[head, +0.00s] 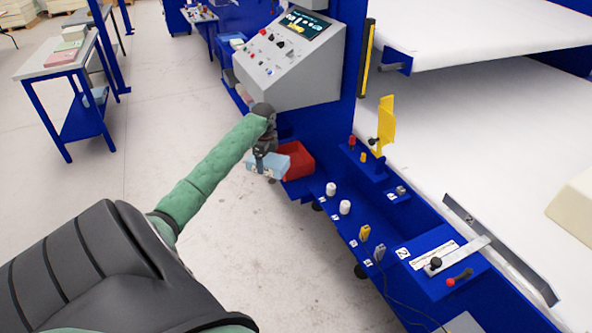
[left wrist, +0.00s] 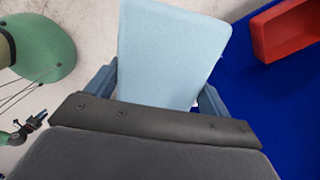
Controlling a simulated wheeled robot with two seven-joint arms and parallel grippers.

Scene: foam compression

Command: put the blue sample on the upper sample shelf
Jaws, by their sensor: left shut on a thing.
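The blue sample (head: 266,164), a light blue block, hangs in my left gripper (head: 262,150), out in front over the left edge of the blue machine. In the left wrist view the sample (left wrist: 170,50) sits between the two blue-grey fingers, which are shut on it. A two-level rack (head: 57,70) stands at the far left, apart from the gripper. Its upper shelf carries pink and green slabs (head: 67,50); a pale blue piece (head: 95,97) lies on its lower shelf. A small dark part with blue-grey tips (left wrist: 30,128) may be my right gripper; its state is unclear.
A red bin (head: 298,160) is right beside the sample on the machine's blue ledge. A grey control console (head: 290,60) rises behind it. White knobs (head: 331,189) and a yellow bracket (head: 386,125) stand along the machine. The floor (head: 170,110) between rack and machine is clear.

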